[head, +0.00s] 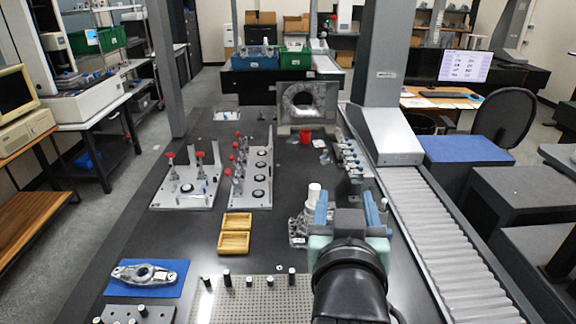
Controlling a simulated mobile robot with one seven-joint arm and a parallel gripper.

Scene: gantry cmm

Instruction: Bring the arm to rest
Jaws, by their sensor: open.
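My gripper (346,205) is in the lower middle of the head view, reaching forward over the dark table (170,240). Its two blue fingers are spread apart, and I see nothing held between them. My black wrist and teal gripper body hide part of the table below. A grey metal casting (298,228) with a white cylinder on top stands just left of the gripper and is partly hidden by it. I cannot tell whether the left finger touches it.
Fixture plates with red-knobbed clamps (198,155) stand left of centre. A perforated plate (255,305) with black pegs is at the front. A grey column (378,60) and ribbed rail (450,255) bound the right side.

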